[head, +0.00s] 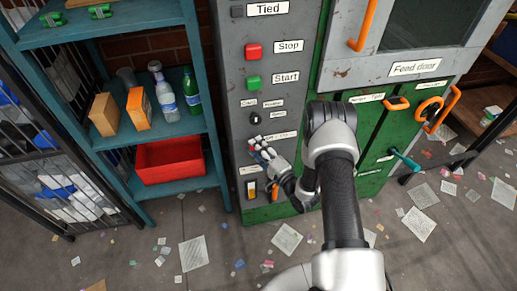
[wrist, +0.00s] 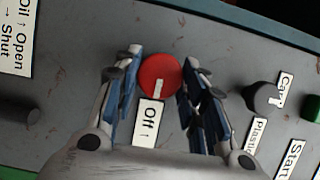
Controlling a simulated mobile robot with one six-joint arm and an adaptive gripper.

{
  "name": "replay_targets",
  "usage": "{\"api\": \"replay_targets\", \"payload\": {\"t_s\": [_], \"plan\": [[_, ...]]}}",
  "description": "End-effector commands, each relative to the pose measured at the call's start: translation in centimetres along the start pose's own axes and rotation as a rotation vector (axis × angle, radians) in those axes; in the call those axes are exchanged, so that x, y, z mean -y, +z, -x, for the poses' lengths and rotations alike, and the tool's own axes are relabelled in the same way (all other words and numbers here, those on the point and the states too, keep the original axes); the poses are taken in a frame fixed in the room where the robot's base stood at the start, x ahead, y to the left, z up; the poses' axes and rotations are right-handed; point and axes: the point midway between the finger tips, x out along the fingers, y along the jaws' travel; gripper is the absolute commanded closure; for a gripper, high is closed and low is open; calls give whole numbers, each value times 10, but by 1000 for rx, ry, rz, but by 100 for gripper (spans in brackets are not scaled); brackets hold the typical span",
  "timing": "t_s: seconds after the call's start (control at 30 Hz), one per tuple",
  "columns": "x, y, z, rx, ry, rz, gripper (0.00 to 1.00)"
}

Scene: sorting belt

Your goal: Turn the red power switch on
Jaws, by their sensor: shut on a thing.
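The red power switch (wrist: 160,75) is a round red knob on the grey panel, seen in the wrist view. Its white mark points down in the picture, toward the label reading "Off" (wrist: 148,122) with an arrow. My gripper (wrist: 160,68) has one finger on each side of the knob and is shut on it. In the head view my gripper (head: 259,148) is at the lower part of the grey control column (head: 238,100), and it mostly hides the red switch there.
A grey selector knob (wrist: 262,96) is right of the switch in the wrist view. In the head view, a red Stop button (head: 253,51) and green Start button (head: 253,82) sit above. A teal shelf (head: 95,32) with a red bin (head: 168,158) stands left. Papers litter the floor.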

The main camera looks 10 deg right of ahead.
Motion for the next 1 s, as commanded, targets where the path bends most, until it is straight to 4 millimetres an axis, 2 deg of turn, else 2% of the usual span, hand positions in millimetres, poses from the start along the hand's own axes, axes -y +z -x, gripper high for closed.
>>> {"api": "replay_targets", "payload": {"t_s": [0.47, 0.5, 0.8, 1.0], "plan": [[0, 0, 0, 0, -6, -13, 86], [0, 0, 0, 0, -6, -13, 60], [0, 0, 0, 0, -5, -12, 41], [0, 0, 0, 0, -5, -12, 41]]}}
